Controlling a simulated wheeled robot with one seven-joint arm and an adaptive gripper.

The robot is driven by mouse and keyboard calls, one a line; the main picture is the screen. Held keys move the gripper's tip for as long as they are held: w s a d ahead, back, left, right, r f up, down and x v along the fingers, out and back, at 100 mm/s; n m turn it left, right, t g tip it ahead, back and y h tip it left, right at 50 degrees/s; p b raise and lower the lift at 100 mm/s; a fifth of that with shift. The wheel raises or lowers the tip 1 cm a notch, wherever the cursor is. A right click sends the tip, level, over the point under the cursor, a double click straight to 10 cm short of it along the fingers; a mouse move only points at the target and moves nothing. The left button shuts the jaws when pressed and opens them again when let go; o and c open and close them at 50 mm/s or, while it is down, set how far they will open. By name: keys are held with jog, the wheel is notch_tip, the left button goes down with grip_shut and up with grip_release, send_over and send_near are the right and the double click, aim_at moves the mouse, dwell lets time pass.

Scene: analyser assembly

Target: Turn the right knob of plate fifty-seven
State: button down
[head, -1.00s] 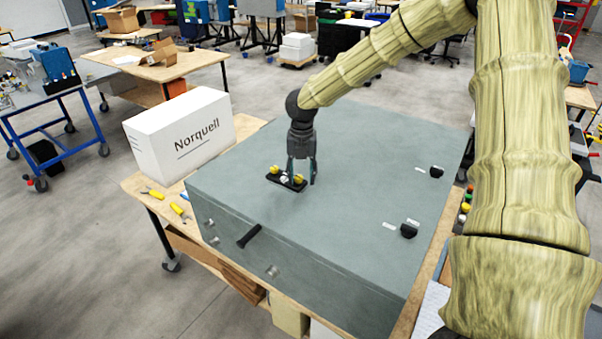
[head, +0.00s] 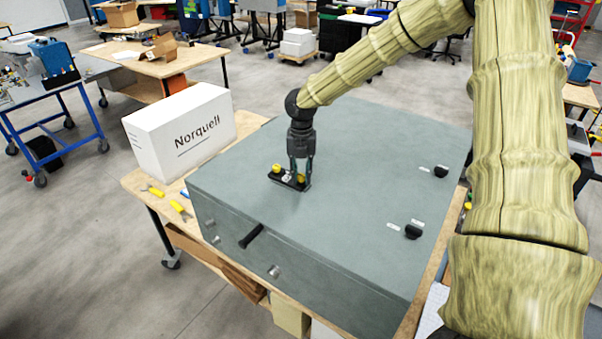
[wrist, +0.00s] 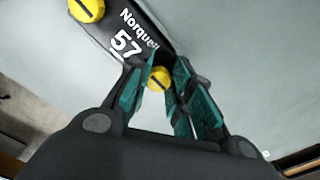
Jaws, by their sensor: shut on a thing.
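Plate fifty-seven (head: 287,181) is a small black plate on the top of the large grey case. In the wrist view it reads "Norquell 57" (wrist: 122,38). Its right knob (wrist: 158,80) is yellow and sits between the teal fingers; it also shows in the head view (head: 301,180). The left knob (wrist: 87,9), yellow with a dark slot line, is free of the gripper; it also shows in the head view (head: 276,168). My gripper (head: 301,176) points down and is shut on the right knob. The fingers partly cover that knob.
The grey case (head: 330,140) fills most of the workbench. Two black knobs (head: 413,231) (head: 441,171) stand on its right side and a black handle (head: 250,236) on its front. A white Norquell box (head: 180,130) and yellow-handled tools (head: 180,209) lie to the left.

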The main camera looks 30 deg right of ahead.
jog(key=shift+s+m, duration=0.1)
jog(key=shift+m, duration=2.7)
jog(key=shift+r+m+b, duration=0.15)
jog(key=shift+m+b, duration=0.2)
jog(key=shift+m, duration=3.05)
jog(key=m, duration=0.6)
jog(key=shift+a+b, duration=0.1)
jog(key=shift+b, duration=0.2)
jog(key=m, duration=0.6)
jog(key=shift+r, duration=0.1)
jog(key=c, duration=1.3)
grip_release()
jog(key=shift+o, duration=0.2)
jog(key=shift+s, duration=0.1)
